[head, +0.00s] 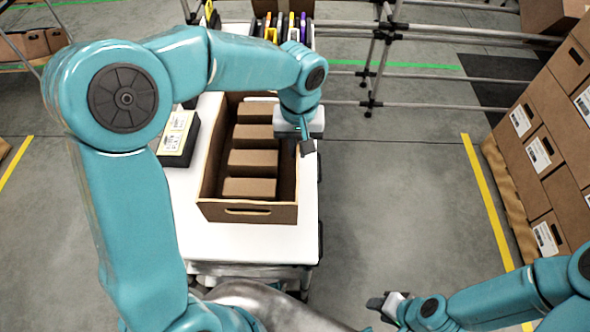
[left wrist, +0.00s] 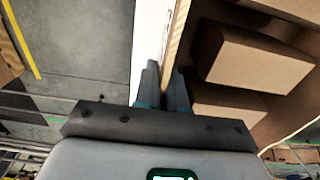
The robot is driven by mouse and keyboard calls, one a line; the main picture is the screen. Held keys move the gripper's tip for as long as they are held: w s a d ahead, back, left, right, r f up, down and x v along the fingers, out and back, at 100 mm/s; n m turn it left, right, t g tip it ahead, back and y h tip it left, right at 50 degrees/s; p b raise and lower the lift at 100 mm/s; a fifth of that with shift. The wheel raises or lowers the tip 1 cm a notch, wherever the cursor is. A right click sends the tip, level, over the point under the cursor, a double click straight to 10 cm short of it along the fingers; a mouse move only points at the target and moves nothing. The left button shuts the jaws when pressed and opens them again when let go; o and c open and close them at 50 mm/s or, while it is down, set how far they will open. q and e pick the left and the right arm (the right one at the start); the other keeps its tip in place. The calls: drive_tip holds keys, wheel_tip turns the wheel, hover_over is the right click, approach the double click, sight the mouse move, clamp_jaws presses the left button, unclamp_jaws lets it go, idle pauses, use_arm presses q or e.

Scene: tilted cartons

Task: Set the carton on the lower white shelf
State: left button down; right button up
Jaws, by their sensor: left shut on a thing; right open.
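The carton (head: 247,211) is an open brown box with several small brown boxes inside. It stands on a white shelf top (head: 205,247) in front of me; whether its base lies fully flat I cannot tell. My left gripper (head: 305,146) is at the carton's right wall, shut on its upper edge. In the left wrist view, the two fingers (left wrist: 166,92) straddle the thin carton wall (left wrist: 178,40), with small boxes (left wrist: 255,62) on the inner side. My right gripper (head: 384,303) is open and empty, low at the right, away from the carton.
A black and yellow case (head: 179,134) sits left of the carton on the white surface. Colourful upright items (head: 285,27) stand behind. Grey rails (head: 375,60) run across the back. Stacked brown boxes (head: 545,130) stand at the right. The floor between is clear.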

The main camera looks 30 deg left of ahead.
use_arm(q)
drive_tip(key=f, duration=0.3)
drive_tip(key=shift+s+f, duration=0.2)
drive_tip(key=shift+f, duration=0.15)
drive_tip(key=shift+w+f+b, duration=0.15)
drive_tip(key=shift+f+b, duration=0.2)
drive_tip(key=shift+f, duration=2.3)
drive_tip(key=c, duration=1.2)
unclamp_jaws()
